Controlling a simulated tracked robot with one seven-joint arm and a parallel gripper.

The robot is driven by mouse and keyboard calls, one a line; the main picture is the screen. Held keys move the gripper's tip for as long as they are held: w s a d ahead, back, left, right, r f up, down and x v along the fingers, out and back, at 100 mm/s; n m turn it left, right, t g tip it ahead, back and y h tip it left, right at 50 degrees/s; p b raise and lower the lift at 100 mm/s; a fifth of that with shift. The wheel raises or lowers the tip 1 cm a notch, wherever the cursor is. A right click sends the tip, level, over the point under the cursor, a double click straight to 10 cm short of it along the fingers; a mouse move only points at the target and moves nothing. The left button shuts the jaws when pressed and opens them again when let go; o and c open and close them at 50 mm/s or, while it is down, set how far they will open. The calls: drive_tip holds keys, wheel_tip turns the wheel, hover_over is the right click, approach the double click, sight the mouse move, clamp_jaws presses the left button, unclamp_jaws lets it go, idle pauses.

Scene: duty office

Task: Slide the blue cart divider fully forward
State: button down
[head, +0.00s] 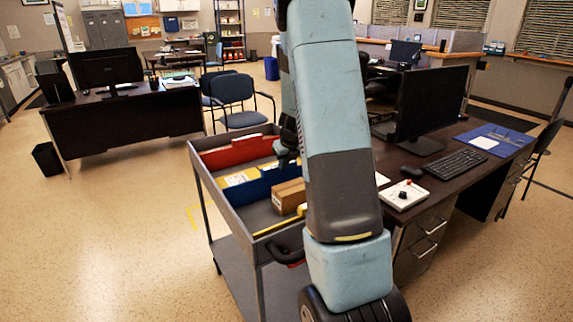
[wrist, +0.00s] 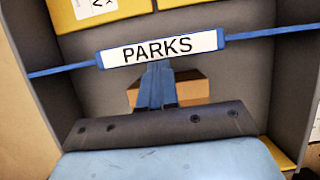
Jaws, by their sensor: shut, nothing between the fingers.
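The blue divider (head: 258,187) stands crosswise in the cart's top tray (head: 205,183) in the head view, partly hidden by my arm. In the wrist view its thin blue top edge runs across the tray, with a white PARKS label (wrist: 160,48) in the middle. My gripper (wrist: 157,68) is shut and empty, its fingertips at the near side of the label. I cannot tell whether they touch the divider. In the head view my arm hides most of the gripper.
A cardboard box (head: 288,195) lies in the tray on the near side of the divider. A red divider (head: 233,153) stands farther back, with yellow folders (head: 240,177) between. A desk (head: 440,170) with a monitor and a control box (head: 403,194) stands close on the right. The floor left is open.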

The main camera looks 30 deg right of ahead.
drive_tip(key=w, duration=0.5)
drive_tip(key=shift+w+a, duration=0.15)
drive_tip(key=shift+w, duration=0.1)
